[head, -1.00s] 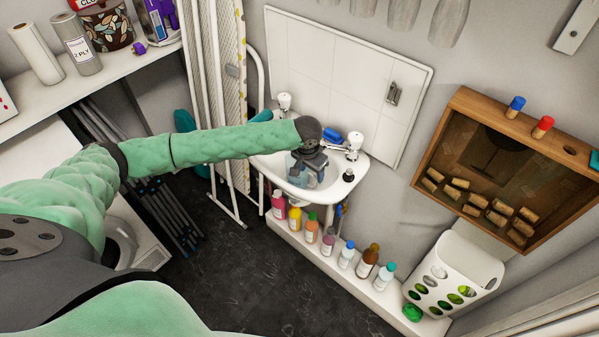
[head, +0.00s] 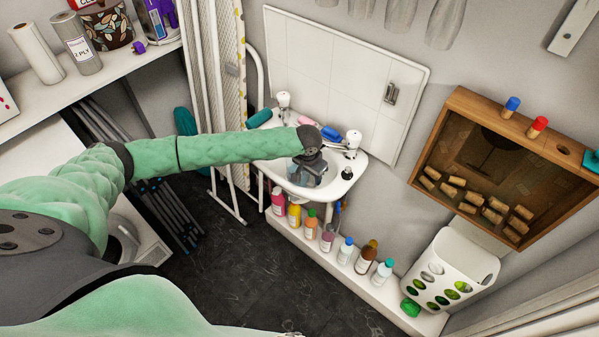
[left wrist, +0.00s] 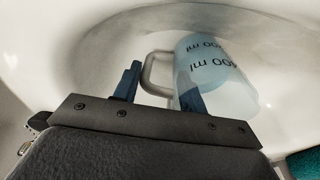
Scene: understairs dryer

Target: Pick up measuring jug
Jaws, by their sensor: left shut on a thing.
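The measuring jug (left wrist: 212,72) is a translucent, bluish cup with dark ml markings and a grey handle (left wrist: 150,72). In the left wrist view it stands in the white basin, its handle between my two dark fingers. My left gripper (left wrist: 157,88) is shut on the jug at the handle side. In the head view my left gripper (head: 308,168) is over the sink (head: 345,172), and it largely hides the jug. My right gripper is not in view.
Two taps (head: 352,138) stand at the sink's back rim, with a dark stopper (head: 347,173) on the right rim. Several bottles (head: 365,260) line the low ledge below. A wooden cabinet (head: 510,170) hangs at right, above a white bag dispenser (head: 450,270).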

